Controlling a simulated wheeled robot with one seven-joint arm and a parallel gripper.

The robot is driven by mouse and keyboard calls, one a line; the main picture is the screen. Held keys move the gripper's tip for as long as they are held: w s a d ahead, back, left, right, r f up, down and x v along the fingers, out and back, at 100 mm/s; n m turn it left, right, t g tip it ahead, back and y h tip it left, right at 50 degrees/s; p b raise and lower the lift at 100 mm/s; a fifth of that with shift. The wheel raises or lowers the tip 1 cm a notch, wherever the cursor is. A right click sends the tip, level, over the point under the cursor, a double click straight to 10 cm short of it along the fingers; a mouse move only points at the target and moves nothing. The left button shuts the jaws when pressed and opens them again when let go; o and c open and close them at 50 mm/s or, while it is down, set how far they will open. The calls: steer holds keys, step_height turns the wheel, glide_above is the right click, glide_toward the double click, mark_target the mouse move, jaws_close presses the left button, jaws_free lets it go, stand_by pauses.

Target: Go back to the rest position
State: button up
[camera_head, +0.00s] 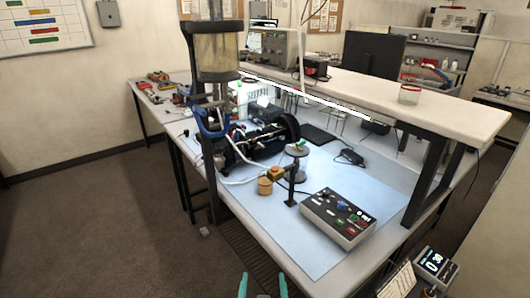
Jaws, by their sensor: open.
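My gripper (263,286) shows only as two teal fingertips at the bottom edge of the head view. The fingertips are apart, with nothing visible between them. The rest of my arm is out of view. The gripper appears in front of the near edge of the workbench (312,284), apart from the things on it. A sealed cylinder (218,58) with a dark top and base and a yellowish inside stands upright on a tall stand at the left of the bench.
A control box (340,217) with knobs and buttons sits on the blue mat (285,242). Black machinery with hoses (262,145) lies behind it. A small display device (434,264) is at lower right. Floor at left is clear.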

steer(key=s+f, duration=0.5)
steer(key=s, duration=0.3)
steer(key=s+f, duration=0.5)
steer(key=s, duration=0.3)
steer(key=s+r+t, duration=0.1)
steer(key=s+r, duration=0.1)
steer(key=s, duration=1.5)
steer(key=shift+s+d+t, duration=0.25)
steer(key=shift+s+t, duration=0.05)
steer(key=shift+t, duration=0.1)
